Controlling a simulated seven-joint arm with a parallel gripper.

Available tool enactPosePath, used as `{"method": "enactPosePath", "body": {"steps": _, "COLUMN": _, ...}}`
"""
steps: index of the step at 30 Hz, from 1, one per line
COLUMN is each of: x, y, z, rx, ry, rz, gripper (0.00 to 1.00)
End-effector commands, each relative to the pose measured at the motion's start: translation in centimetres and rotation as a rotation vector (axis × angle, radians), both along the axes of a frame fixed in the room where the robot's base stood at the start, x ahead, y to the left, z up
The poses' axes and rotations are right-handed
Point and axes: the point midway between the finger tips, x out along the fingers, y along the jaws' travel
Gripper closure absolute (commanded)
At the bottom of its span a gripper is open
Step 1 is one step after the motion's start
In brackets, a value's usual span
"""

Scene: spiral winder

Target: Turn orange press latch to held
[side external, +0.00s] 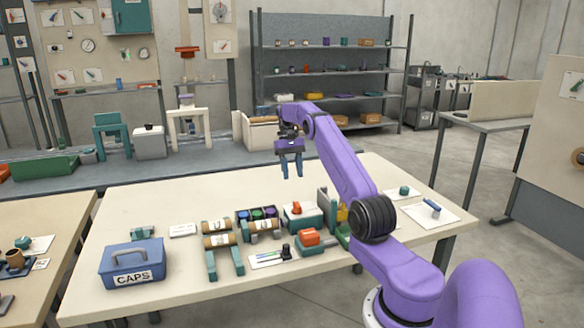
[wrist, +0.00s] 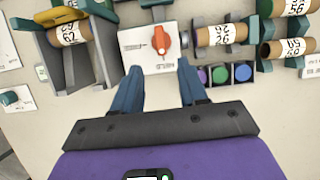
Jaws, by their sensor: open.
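The orange press latch (wrist: 159,40) is a small elongated knob on a white plate (wrist: 133,52). In the wrist view it points roughly up and down the picture, with a white mark on it. Upside-down lettering that seems to read HELD is printed on the plate near the gripper side. In the side view the latch (side external: 297,207) sits on top of a white and teal box (side external: 303,219). My gripper (side external: 292,176) hangs above the table behind the latch, fingers down. In the wrist view its blue fingers (wrist: 158,75) are apart and empty, short of the latch.
A tray of green, purple and blue caps (wrist: 220,75) and labelled tubes (wrist: 222,35) flank the plate. A holder with a tube and yellow part (wrist: 68,35) stands on its other side.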

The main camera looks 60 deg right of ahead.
Motion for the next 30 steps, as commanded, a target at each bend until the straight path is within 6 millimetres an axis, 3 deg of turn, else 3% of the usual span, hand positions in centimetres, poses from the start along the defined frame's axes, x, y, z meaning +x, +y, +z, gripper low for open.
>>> {"method": "enactPosePath", "body": {"steps": 9, "x": 0.3, "y": -0.3, "z": 1.2, "rx": 0.0, "ry": 0.0, "rz": 0.001, "gripper": 0.57}}
{"method": "enactPosePath", "body": {"steps": 24, "x": 0.4, "y": -0.2, "z": 1.3, "rx": 0.0, "ry": 0.0, "rz": 0.004, "gripper": 0.57}}
{"method": "enactPosePath", "body": {"steps": 27, "x": 1.3, "y": 0.9, "z": 1.7, "rx": -0.004, "ry": -0.005, "rz": 0.035, "gripper": 0.57}}
{"method": "enactPosePath", "body": {"steps": 30, "x": 3.0, "y": 3.7, "z": 2.6, "rx": -0.014, "ry": -0.018, "rz": 0.106, "gripper": 0.57}}
